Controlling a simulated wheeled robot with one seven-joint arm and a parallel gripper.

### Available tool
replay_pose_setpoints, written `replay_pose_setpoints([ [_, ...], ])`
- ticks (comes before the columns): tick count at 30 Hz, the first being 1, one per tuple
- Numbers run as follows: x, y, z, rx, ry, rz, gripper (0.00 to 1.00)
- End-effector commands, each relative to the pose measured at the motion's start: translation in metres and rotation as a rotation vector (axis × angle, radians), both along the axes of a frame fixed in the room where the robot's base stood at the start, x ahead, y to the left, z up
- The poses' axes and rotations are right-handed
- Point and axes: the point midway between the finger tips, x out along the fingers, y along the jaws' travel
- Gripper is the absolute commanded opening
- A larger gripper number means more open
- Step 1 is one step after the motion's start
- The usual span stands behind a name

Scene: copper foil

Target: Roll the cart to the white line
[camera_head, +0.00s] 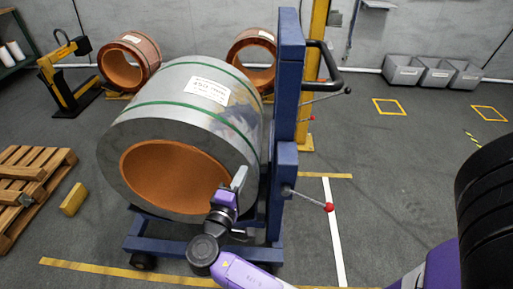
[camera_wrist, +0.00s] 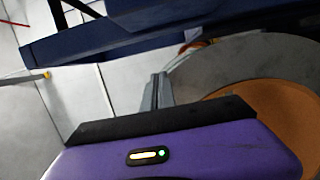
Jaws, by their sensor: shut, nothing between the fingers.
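The cart is a blue wheeled frame (camera_head: 288,110) with a low base (camera_head: 165,244), a tall upright and a black push handle (camera_head: 326,62). It carries a large coil (camera_head: 130,123) with a grey outer wrap, green straps and a copper-coloured inside. The white line (camera_head: 334,235) is on the floor to the right of the cart, apart from it. My gripper (camera_head: 239,178) is shut and empty in front of the coil, near the blue upright. In the wrist view the shut fingers (camera_wrist: 158,90) are beside the grey coil face (camera_wrist: 235,70) and below a blue cart beam (camera_wrist: 100,40).
A red-knobbed lever (camera_head: 328,207) sticks out right from the cart. Yellow floor tape (camera_head: 120,270) runs along the front. A wooden pallet (camera_head: 35,185) and yellow block (camera_head: 73,199) lie left. More coils (camera_head: 130,58) and grey bins (camera_head: 435,70) stand behind.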

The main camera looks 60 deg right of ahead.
Motion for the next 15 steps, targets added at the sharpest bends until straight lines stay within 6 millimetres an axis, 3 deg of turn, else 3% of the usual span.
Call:
replay_pose_setpoints([
  [5, 0.002, -0.016, 0.001, 0.000, 0.001, -0.007, 0.00],
  [15, 0.010, -0.081, 0.001, 0.000, 0.002, -0.009, 0.00],
])
